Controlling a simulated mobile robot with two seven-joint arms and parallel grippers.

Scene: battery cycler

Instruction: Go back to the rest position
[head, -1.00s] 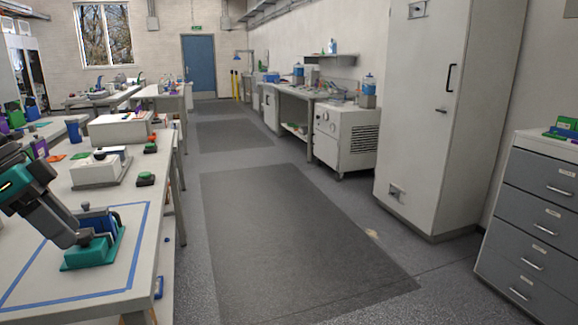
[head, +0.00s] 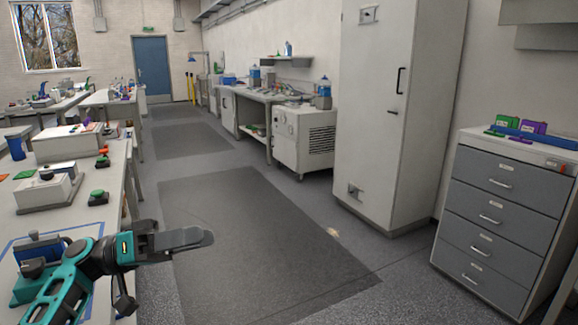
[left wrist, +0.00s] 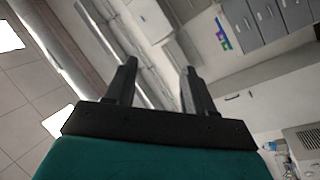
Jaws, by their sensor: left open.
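My left gripper (head: 182,241) is stretched out to the right past the edge of the left workbench, over the dark floor mat. In the left wrist view its two black fingers (left wrist: 159,75) are apart with nothing between them. They are seen against the ceiling, wall and grey drawers, tilted in the picture. A fixture with a blue block (head: 40,248) stands on the bench inside a blue tape outline, behind my teal left arm, which hides part of it. My right gripper shows in neither view.
The bench (head: 118,178) on the left holds a white box device (head: 48,190) and a green button (head: 98,195). A tall white cabinet (head: 390,120) and a grey drawer unit (head: 500,215) stand at right. The floor mat (head: 250,230) between is clear.

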